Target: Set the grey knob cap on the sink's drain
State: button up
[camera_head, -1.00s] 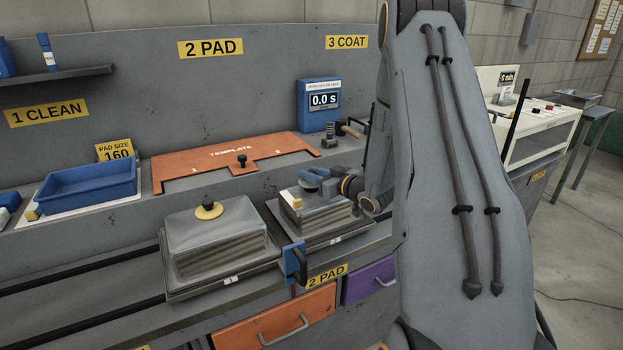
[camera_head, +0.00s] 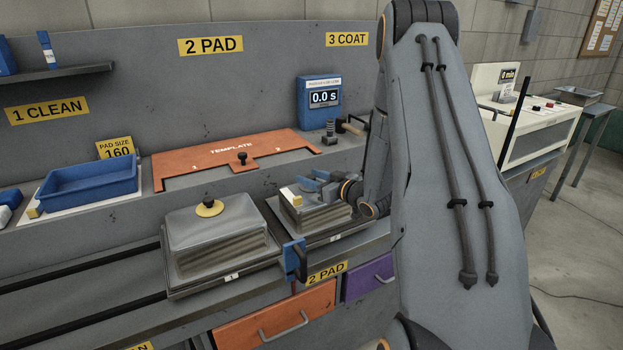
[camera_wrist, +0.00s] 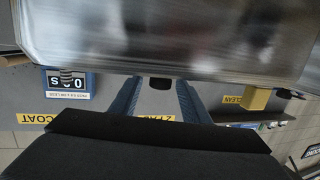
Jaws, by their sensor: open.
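My gripper (camera_head: 314,181) is in the head view, with blue fingers apart just over the right metal block (camera_head: 318,217). In the wrist view, which is upside down, my gripper (camera_wrist: 158,96) shows two blue fingers spread beside the shiny metal (camera_wrist: 180,40). A small dark piece (camera_wrist: 160,83) lies between the fingertips; I cannot tell what it is or whether they touch it. The left metal block (camera_head: 212,230) carries a black knob with a yellow ring (camera_head: 209,207). I cannot make out a grey knob cap or a drain for certain.
Behind are an orange template (camera_head: 215,162), a blue tray (camera_head: 90,182) and a blue timer (camera_head: 319,104). A blue clamp with a black handle (camera_head: 295,260) is at the rail's front.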

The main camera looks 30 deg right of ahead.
jog(key=shift+r, duration=0.1)
jog(key=shift+s+r, duration=0.1)
jog(key=shift+s, duration=0.1)
jog(key=b+v, duration=0.2)
jog(key=v, duration=0.9)
jog(key=shift+s+b, duration=0.3)
jog(key=shift+b, duration=0.05)
jog(key=shift+s+d, duration=0.1)
